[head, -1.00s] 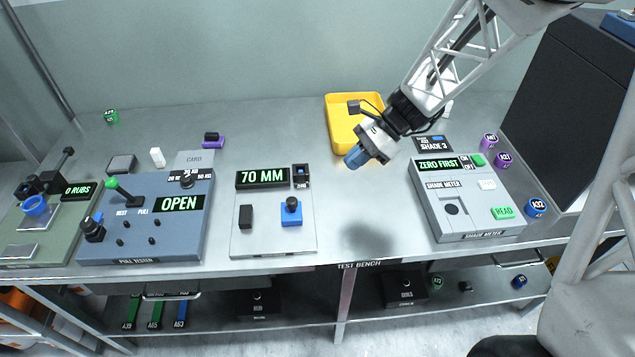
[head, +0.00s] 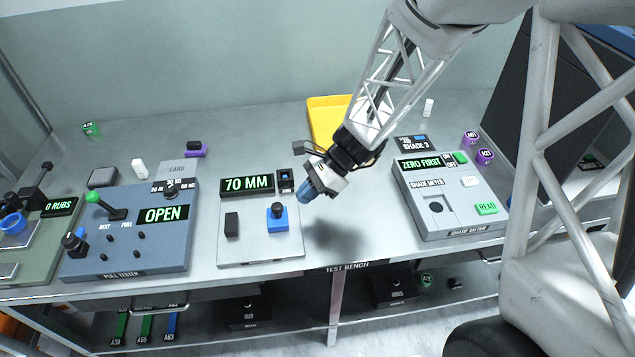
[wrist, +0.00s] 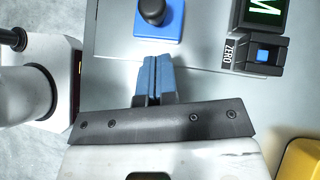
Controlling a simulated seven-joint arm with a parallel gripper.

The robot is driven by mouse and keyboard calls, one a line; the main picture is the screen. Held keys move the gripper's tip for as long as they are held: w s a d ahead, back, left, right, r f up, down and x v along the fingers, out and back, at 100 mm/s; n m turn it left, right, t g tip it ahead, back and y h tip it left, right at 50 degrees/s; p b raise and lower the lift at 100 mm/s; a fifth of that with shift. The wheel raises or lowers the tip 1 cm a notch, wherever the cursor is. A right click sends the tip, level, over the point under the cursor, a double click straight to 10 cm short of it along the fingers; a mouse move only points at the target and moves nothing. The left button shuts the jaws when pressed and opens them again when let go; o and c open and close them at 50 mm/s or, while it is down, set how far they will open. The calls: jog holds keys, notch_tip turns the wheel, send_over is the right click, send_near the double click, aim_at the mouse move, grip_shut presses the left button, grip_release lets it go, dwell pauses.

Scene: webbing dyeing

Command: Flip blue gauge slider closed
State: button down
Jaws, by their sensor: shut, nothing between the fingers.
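The blue gauge slider (head: 277,218) is a blue block with a black knob, on the right part of the grey gauge plate (head: 253,249) with the 70 MM display (head: 247,184). In the wrist view the slider (wrist: 172,27) is at the top centre, just ahead of the fingers. A black block (head: 231,224) stands left of it, with a gap between them. My gripper (head: 304,196) is shut and empty, above and to the right of the slider. Its blue fingertips (wrist: 157,62) touch each other and appear apart from the slider.
A small ZERO button unit (head: 285,181) stands beside the display, near my gripper. The pull tester (head: 125,262) is to the left and the shade meter (head: 460,226) to the right. A yellow tray (head: 322,118) lies behind. Bare bench separates the gauge and shade meter.

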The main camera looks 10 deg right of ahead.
aim_at(268, 212)
jog(key=shift+s+a, duration=0.2)
jog(key=shift+a, duration=0.6)
jog(key=shift+s+a, duration=0.2)
jog(key=shift+a, duration=0.6)
jog(key=shift+a+r, duration=0.1)
jog(key=shift+a, duration=0.05)
jog(key=shift+a, duration=3.7)
jog(key=shift+s, duration=0.1)
jog(key=shift+w+d, duration=0.3)
jog(key=shift+d, duration=0.5)
jog(key=shift+w+d, duration=0.2)
jog(key=shift+d, duration=0.45)
jog(key=shift+w+d, duration=0.15)
jog(key=shift+d, duration=0.45)
jog(key=v, duration=1)
